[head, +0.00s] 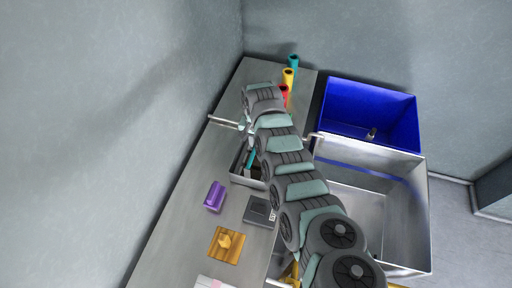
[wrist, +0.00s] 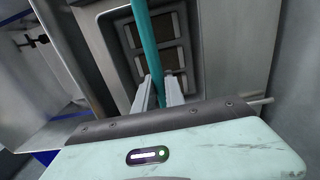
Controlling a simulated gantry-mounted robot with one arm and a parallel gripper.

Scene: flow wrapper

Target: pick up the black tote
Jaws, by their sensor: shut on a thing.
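My gripper (wrist: 158,90) shows in the wrist view with its two pale fingers shut on a teal bar (wrist: 148,45). The bar runs up the picture from between the fingers, in front of a grey frame with several dark rectangular openings (wrist: 164,30). In the head view my arm hides the fingers. A teal piece (head: 251,160) shows beside the arm, over a grey open-topped box (head: 240,180) on the table. I cannot tell whether the bar is joined to this box. No thing is clearly a black tote; the box's inside looks dark.
On the steel table (head: 185,235) are a purple block (head: 215,196), a dark flat device (head: 260,211) and an orange-brown piece (head: 226,244). Coloured cylinders (head: 289,76) stand at the back. A blue bin (head: 340,92) and a steel bin (head: 415,225) stand to the right.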

